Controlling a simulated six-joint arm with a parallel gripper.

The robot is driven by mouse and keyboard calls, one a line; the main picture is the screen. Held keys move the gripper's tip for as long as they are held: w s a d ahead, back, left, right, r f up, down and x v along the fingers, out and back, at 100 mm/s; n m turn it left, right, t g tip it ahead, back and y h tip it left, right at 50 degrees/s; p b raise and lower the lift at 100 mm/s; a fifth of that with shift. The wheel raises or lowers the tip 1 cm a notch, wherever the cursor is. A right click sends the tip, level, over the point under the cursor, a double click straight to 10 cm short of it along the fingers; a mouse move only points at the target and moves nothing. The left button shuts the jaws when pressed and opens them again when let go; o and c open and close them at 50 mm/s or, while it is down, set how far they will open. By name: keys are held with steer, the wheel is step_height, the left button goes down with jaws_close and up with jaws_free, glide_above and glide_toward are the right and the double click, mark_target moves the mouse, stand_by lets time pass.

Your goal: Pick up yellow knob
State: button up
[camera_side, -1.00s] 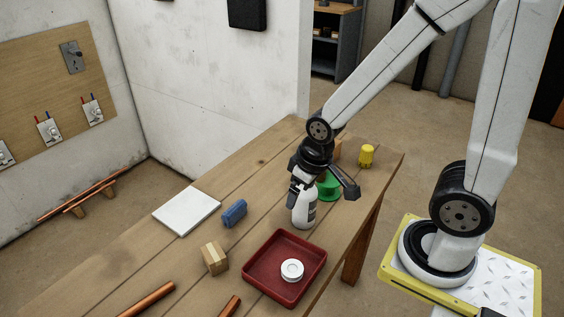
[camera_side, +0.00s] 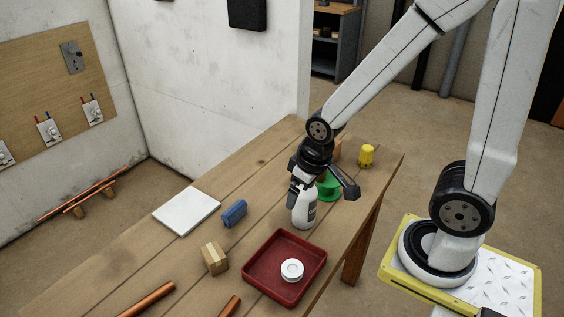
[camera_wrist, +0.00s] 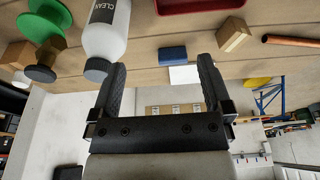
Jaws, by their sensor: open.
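The yellow knob (camera_side: 366,155) stands on the far right part of the wooden table (camera_side: 260,160) in the side view, right of and behind my gripper (camera_side: 301,187). I cannot make it out with certainty in the wrist view. My gripper hangs close to a white bottle (camera_side: 304,212), apart from the knob. In the wrist view my gripper (camera_wrist: 162,75) has its two dark fingers spread with nothing held between them. The white bottle (camera_wrist: 108,32) with a dark cap shows beside the left finger.
A green object (camera_side: 328,187) is behind the bottle. A red tray (camera_side: 262,283) holds a white round part (camera_side: 292,270). A blue block (camera_side: 234,213), white tile (camera_side: 187,211), wooden block (camera_side: 215,258) and copper pipes (camera_side: 148,299) lie on the table. The knob sits near the right edge.

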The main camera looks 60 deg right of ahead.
steer(key=shift+r, duration=0.1)
step_height(320, 180, up, 4)
steer(key=n+g+h, duration=0.3)
steer(key=n+h, duration=1.1)
steer(key=n, duration=0.3)
glide_above(369, 148)
steer(key=a, duration=0.5)
steer(key=f, duration=1.5)
steer(key=shift+w+a+f, duration=0.1)
steer(key=shift+w+a, duration=0.1)
steer(key=shift+w, duration=0.15)
steer(key=shift+x, duration=3.9)
steer(key=shift+f, duration=0.15)
